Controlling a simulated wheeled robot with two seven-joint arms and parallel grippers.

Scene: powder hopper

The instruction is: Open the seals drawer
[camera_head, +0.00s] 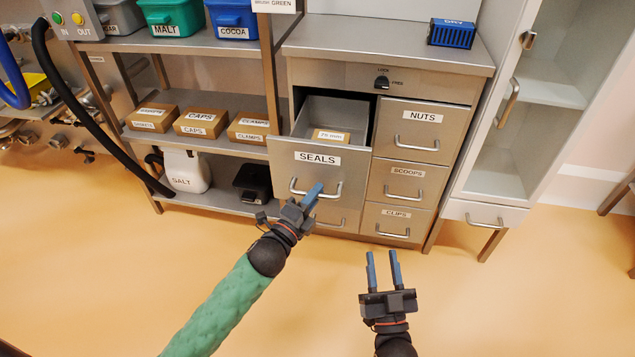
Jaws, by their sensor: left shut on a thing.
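The seals drawer (345,164) stands pulled out of the grey metal cabinet, with its label SEALS on the front. Its inside shows, and a small brown box (330,135) with a white label lies in it. My left gripper (312,192) is at the drawer's bar handle (298,190) and is shut on it.
Drawers labelled NUTS (421,132), SCOOPS (405,182) and CLIPS (395,224) are shut at the right. A blue box (451,34) stands on the cabinet top. Shelves (230,147) with boxes stand left, a glass-door cabinet (505,160) right. The floor in front is clear.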

